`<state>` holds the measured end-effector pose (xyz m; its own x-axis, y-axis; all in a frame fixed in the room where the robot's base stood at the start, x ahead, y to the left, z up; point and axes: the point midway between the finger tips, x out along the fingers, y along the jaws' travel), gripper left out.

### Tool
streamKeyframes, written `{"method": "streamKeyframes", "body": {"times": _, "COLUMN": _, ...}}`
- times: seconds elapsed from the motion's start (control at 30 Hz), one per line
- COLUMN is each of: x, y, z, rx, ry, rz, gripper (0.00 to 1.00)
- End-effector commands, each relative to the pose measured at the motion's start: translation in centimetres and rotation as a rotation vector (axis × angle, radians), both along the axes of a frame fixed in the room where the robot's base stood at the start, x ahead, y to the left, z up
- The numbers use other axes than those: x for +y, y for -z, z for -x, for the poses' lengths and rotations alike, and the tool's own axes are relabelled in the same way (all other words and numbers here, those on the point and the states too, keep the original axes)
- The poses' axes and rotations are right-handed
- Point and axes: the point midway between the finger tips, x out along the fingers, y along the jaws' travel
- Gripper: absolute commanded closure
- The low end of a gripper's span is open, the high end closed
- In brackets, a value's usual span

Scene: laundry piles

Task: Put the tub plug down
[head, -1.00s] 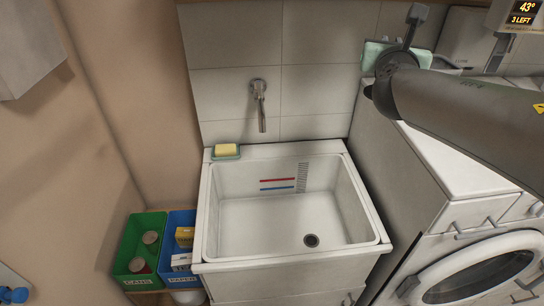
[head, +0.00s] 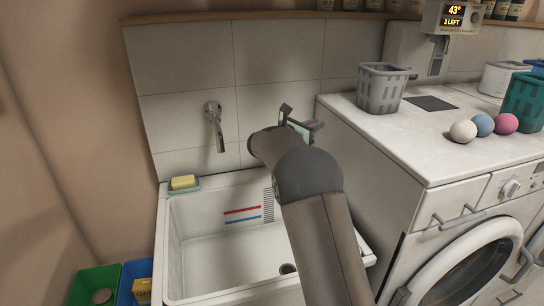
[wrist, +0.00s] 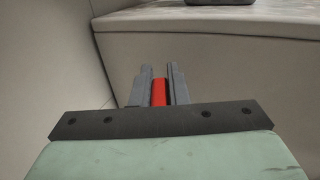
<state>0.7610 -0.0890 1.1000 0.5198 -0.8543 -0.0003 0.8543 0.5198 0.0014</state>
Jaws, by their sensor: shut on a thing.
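My gripper (wrist: 158,74) is shut on a small red piece, taken to be the tub plug (wrist: 158,92), which shows between the two grey fingers in the wrist view. Most of the plug is hidden by the fingers and gripper body. In the head view my gripper (head: 316,125) is partly hidden behind my own arm, in front of the tiled wall near the tub's back right corner and the washer top. The white tub (head: 180,250) is below, with its dark drain (head: 288,268) partly behind my arm.
A grey basket (head: 381,88), a dark flat panel (head: 432,103), several coloured balls (head: 482,125) and a green basket (head: 524,100) are on the white washer top (head: 400,140). Its front left is clear. A tap (head: 215,125) and yellow soap (head: 183,182) are at the tub's back.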

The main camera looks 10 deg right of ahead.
Motion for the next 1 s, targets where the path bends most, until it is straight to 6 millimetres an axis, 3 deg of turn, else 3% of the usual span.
{"method": "streamKeyframes", "body": {"times": 0.2, "x": 2.2, "y": 2.3, "z": -5.0, "rx": 0.001, "ry": 0.000, "rz": -0.001, "gripper": 1.00}}
{"method": "streamKeyframes", "body": {"times": 0.4, "x": 3.5, "y": 6.0, "z": -7.9, "rx": 0.002, "ry": 0.000, "rz": 0.000, "gripper": 1.00}}
{"method": "streamKeyframes", "body": {"times": 0.77, "x": 4.3, "y": 8.3, "z": -9.6, "rx": 0.001, "ry": -0.002, "rz": 0.001, "gripper": 1.00}}
{"method": "streamKeyframes", "body": {"times": 1.0, "x": 4.4, "y": 11.3, "z": -9.8, "rx": 0.002, "ry": -0.001, "rz": 0.002, "gripper": 1.00}}
